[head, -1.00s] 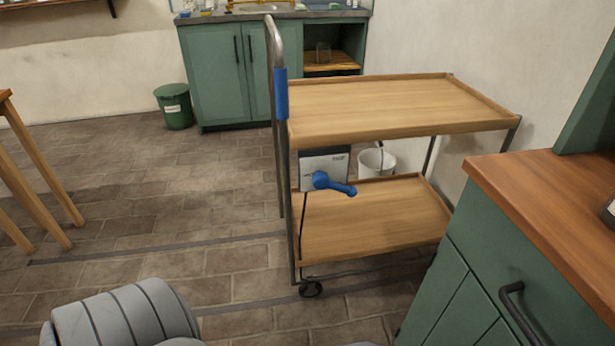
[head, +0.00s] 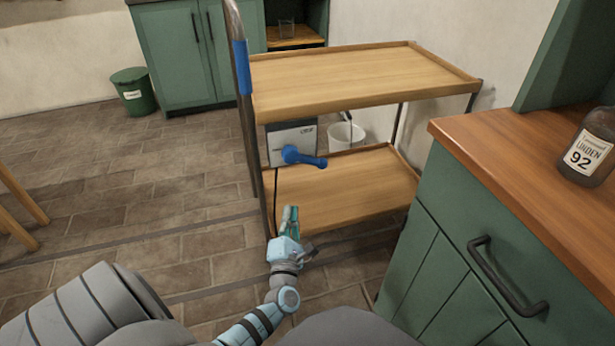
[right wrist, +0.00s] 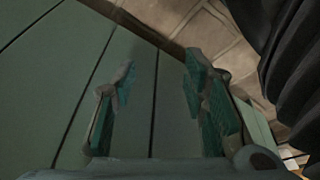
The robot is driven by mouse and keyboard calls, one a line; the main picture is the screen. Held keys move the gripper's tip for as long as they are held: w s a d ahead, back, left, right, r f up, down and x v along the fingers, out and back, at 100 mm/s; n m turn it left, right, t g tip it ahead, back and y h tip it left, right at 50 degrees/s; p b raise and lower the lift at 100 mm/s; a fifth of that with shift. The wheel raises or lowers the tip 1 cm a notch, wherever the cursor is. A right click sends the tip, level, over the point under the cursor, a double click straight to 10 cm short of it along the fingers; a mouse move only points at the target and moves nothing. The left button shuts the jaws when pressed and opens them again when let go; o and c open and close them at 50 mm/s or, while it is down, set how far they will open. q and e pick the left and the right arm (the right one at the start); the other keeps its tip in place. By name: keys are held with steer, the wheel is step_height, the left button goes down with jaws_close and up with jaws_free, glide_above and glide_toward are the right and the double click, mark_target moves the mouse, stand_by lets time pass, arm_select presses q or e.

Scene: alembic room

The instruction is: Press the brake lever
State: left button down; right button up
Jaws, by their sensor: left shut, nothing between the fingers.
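The brake lever (head: 305,158) is a blue lever with a round hub on a grey plate (head: 291,140) at the near end of the two-shelf wooden cart (head: 358,79). It points right and slightly down. My left gripper (head: 291,212) is shut and empty, in front of the lower shelf and below the lever, apart from it in the picture. My right gripper (right wrist: 160,100) shows in the right wrist view, with its fingers apart and nothing between them, near green cabinet panels. The lever is not in the right wrist view.
A green cabinet with a wooden top (head: 480,135) stands close on the right, with a labelled brown bottle (head: 588,148) on it. A green bin (head: 134,92) is at the back left.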

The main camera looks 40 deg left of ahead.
mark_target(305, 157)
arm_select(q)
steer(key=shift+w+d+r+m+t, duration=0.2)
steer(key=shift+r+m+t, duration=0.3)
steer(key=shift+m, duration=0.3)
steer(key=w+a+r+b, duration=0.3)
steer(key=w, duration=0.7)
steer(key=shift+w+r, duration=0.25)
steer(key=shift+w, duration=0.05)
arm_select(e)
step_height(305, 157, up, 7)
steer(key=shift+w+a+f+n, duration=0.2)
steer(key=shift+w+a+n, duration=0.15)
steer(key=shift+a, duration=0.1)
arm_select(q)
steer(key=shift+a, duration=0.1)
